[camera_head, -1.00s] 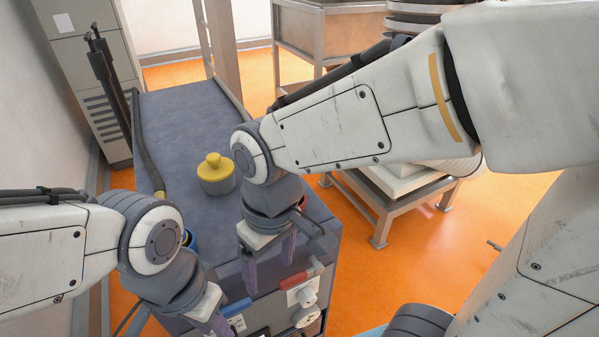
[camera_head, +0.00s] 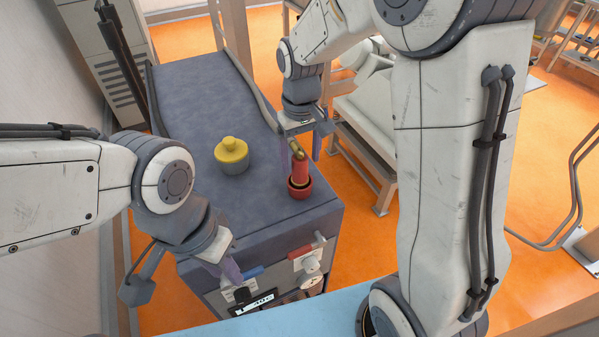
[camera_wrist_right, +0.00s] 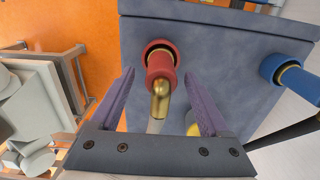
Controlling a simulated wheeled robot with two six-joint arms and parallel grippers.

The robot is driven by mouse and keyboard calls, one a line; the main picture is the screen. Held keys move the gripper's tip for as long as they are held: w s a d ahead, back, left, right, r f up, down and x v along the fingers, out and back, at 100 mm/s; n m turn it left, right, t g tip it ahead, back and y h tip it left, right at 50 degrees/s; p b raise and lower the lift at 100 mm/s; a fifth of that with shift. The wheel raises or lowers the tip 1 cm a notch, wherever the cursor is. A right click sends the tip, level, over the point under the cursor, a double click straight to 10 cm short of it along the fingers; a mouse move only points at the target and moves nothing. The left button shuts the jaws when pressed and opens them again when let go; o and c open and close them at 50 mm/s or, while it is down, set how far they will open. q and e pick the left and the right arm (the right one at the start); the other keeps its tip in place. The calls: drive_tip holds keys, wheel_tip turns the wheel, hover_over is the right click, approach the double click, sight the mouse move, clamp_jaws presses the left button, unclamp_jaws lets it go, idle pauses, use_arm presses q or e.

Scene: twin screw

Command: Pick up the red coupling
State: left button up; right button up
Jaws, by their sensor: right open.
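The red coupling (camera_head: 299,184) stands near the right front of the grey-blue cart top, with a brass elbow on its upper end. In the right wrist view the red coupling (camera_wrist_right: 160,64) lies between and just beyond the fingertips. My right gripper (camera_head: 301,156) is open above it, fingers pointing down; in the wrist view its purple fingers (camera_wrist_right: 160,76) flank the brass elbow without visibly holding it. My left gripper (camera_head: 232,268) is low at the cart's front left, pointing down; its finger gap is not clear.
A yellow-topped round container (camera_head: 231,155) stands on the cart top (camera_head: 195,95), left of the coupling. A blue coupling (camera_wrist_right: 292,76) shows in the wrist view. The cart's front panel has a red handle (camera_head: 305,250) and a blue one. A pale machine on a stand is to the right.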

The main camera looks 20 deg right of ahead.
sight(300, 175)
drive_tip(key=shift+f+p, duration=0.3)
drive_tip(key=shift+f, duration=1.5)
clamp_jaws()
drive_tip(key=shift+r, duration=0.15)
